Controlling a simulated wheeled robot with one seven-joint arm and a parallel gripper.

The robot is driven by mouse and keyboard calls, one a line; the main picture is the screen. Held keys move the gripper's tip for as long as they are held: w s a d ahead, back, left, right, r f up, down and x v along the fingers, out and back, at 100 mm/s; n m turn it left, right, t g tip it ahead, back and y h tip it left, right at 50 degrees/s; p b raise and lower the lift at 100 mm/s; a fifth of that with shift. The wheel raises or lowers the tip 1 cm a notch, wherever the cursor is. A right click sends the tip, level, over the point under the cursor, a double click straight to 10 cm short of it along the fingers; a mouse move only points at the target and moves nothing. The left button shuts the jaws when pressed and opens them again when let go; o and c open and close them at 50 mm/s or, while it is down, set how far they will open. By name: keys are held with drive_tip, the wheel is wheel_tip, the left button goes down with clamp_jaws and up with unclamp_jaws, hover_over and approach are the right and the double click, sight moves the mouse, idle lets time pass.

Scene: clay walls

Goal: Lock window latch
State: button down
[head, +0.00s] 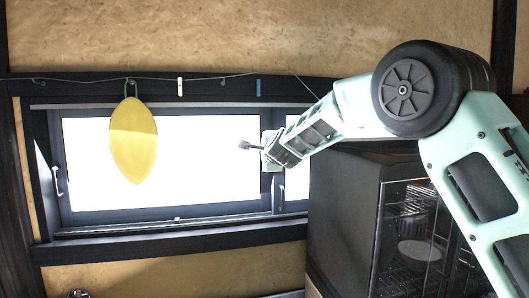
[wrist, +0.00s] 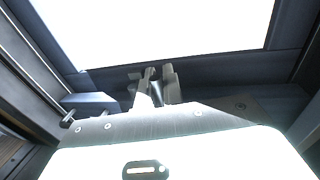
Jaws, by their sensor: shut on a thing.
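The window (head: 160,222) has a dark frame and bright panes. A light metal latch handle (head: 57,182) stands upright at its left edge, well apart from my gripper in the head view. A second light handle (head: 281,190) shows beside the dark upright, below and right of my gripper. My gripper (head: 243,146) points left, seen against the bright pane. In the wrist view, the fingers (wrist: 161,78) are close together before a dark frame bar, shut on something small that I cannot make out. A grey block (wrist: 92,103) with a small knob sits left of them.
A yellow oval (head: 133,140) hangs from a wire across the window's upper left, with small clips (head: 180,86) further along. A dark cabinet (head: 345,220) with glass doors and racks stands at the lower right, under my arm. Clay wall (head: 200,40) surrounds the window.

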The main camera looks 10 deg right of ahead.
drive_tip(key=shift+d+r, duration=0.1)
drive_tip(key=c, duration=1.5)
unclamp_jaws()
drive_tip(key=shift+w, duration=0.15)
drive_tip(key=b+v, duration=0.3)
drive_tip(key=v, duration=1.4)
drive_tip(key=shift+s+b, duration=0.25)
drive_tip(key=shift+b, duration=0.15)
